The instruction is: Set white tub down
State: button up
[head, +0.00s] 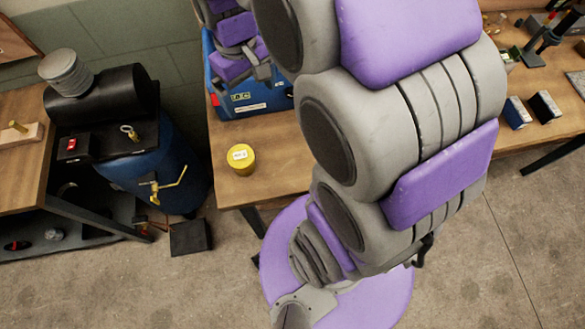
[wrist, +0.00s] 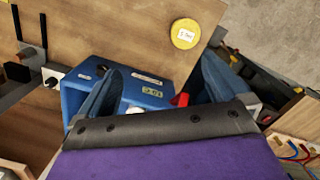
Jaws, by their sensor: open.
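No white tub shows plainly in either view. A yellow round tub (head: 241,159) with a white label stands on the near left corner of the wooden table (head: 281,150). It also shows in the wrist view (wrist: 185,33), beyond my fingertips. My gripper (wrist: 161,65) is open, its two blue-grey fingers wide apart with nothing seen held between them. In the head view, my gripper is over the blue box, partly cut off by the top edge.
A blue box (head: 238,112) with labels sits on the table; it fills the space behind my fingers in the wrist view (wrist: 148,90). A blue tank with black top (head: 166,164) stands on the floor at left. Small boxes (head: 517,112) lie at the table's right.

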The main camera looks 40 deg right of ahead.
jog(key=s+a+f+m, duration=0.1)
jog(key=s, duration=0.8)
jog(key=s+a, duration=0.1)
jog(key=s, duration=0.9)
jog(key=shift+s+a+f+m+g, duration=0.2)
jog(key=shift+a+f+m+g, duration=0.15)
jog(key=shift+a+m+g, duration=0.05)
jog(key=shift+c, duration=0.4)
